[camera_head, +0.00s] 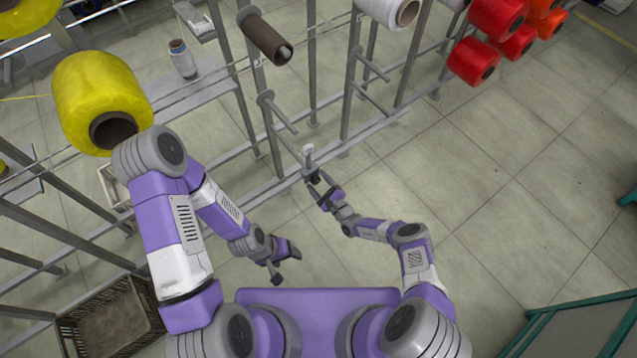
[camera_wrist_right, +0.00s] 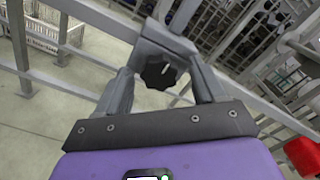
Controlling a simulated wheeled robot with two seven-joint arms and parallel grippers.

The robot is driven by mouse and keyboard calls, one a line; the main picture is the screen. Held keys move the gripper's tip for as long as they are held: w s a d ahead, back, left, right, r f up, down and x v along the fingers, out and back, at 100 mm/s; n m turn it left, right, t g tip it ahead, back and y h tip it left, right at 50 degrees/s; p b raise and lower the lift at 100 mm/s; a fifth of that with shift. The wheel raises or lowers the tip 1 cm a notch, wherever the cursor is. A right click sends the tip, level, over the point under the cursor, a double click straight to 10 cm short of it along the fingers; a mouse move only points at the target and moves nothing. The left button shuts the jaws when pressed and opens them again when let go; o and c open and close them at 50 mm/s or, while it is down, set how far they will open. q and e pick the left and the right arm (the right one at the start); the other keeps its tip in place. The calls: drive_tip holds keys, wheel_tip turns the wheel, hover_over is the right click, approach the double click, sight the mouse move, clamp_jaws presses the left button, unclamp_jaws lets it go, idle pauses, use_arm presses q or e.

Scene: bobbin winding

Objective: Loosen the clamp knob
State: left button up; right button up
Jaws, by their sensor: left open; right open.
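The clamp knob (camera_wrist_right: 160,72) is a black lobed knob with a small light mark. In the right wrist view it sits on a grey clamp body (camera_wrist_right: 160,38) on the metal rack. My right gripper (camera_wrist_right: 157,80) is open, with one finger on each side of the knob; I cannot tell whether either finger touches it. In the head view my right gripper (camera_head: 320,186) is at the rack's lower rail, just below a short grey upright part (camera_head: 308,153); the knob is hard to make out there. My left gripper (camera_head: 282,264) is open and empty over the floor, away from the clamp.
The metal rack (camera_head: 275,180) carries a yellow spool (camera_head: 95,82), a bare brown tube (camera_head: 264,38), a white spool (camera_head: 392,10) and red spools (camera_head: 474,62). A brown crate (camera_head: 110,325) and a teal frame (camera_head: 580,320) stand low at the sides.

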drive_tip(key=p+v, duration=0.2)
drive_tip(key=v, duration=0.5)
drive_tip(key=shift+s, duration=0.2)
drive_tip(key=shift+d, duration=0.1)
drive_tip(key=s+a+r+n+g+y, duration=0.3)
drive_tip(key=s+a+n+g+y, duration=0.1)
drive_tip(key=s+a+n+g, duration=0.45)
drive_tip(key=s+d+r+n+g+h, duration=0.1)
drive_tip(key=s+d+n+g+h, duration=0.4)
drive_tip(key=s+g, duration=0.5)
drive_tip(key=s+d+r+n+t+h, duration=0.4)
drive_tip(key=s+d+r+h, duration=0.1)
drive_tip(key=d+r, duration=0.3)
drive_tip(key=shift+s+d+r+n, duration=0.35)
drive_tip(key=shift+s+r, duration=0.2)
drive_tip(key=shift+r, duration=0.15)
